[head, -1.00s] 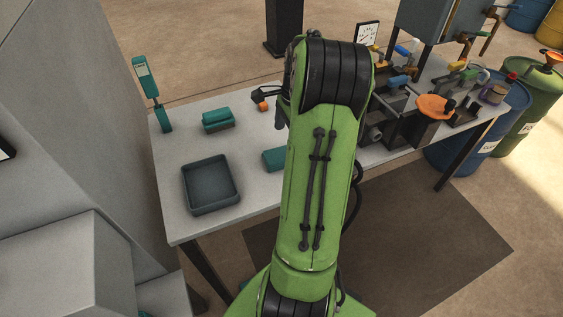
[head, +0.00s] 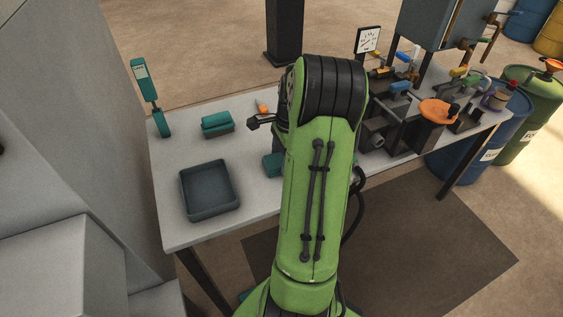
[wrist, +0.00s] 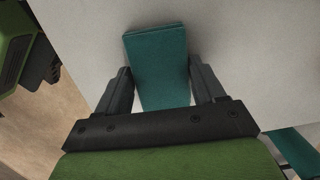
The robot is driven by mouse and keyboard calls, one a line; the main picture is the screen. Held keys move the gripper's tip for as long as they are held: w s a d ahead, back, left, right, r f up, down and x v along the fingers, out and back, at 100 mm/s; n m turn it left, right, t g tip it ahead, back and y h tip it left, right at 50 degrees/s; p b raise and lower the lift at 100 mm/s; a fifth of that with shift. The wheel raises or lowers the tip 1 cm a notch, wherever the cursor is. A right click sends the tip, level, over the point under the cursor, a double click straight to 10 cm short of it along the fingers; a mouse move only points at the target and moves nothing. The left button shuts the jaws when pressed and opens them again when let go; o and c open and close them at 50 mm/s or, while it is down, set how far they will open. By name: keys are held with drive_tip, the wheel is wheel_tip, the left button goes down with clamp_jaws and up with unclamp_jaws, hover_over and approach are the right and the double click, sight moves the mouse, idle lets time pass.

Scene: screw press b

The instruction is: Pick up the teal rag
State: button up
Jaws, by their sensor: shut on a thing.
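The teal rag (wrist: 158,62) is a flat folded rectangle, lying between the two dark fingers of my gripper (wrist: 159,78) in the wrist view. My gripper is shut on it, and its far end sticks out past the fingertips. In the head view, part of the teal rag (head: 272,165) shows at the left edge of my green arm, over the pale table (head: 240,185). My arm hides the rest of the rag and most of my gripper there. I cannot tell whether the rag touches the table.
A dark tray (head: 209,213) stands at the table's front left. Behind it are a teal-topped block (head: 217,123) and an upright teal tool (head: 150,95). A small orange item (head: 262,107) lies near the back. Valves and an orange wheel (head: 438,112) crowd the right side.

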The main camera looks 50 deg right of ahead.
sight(282, 158)
drive_tip(key=shift+c, duration=0.6)
wheel_tip(282, 158, up, 10)
drive_tip(key=p, duration=0.3)
drive_tip(key=shift+p, duration=0.4)
drive_tip(key=o, duration=0.4)
drive_tip(key=c, duration=0.5)
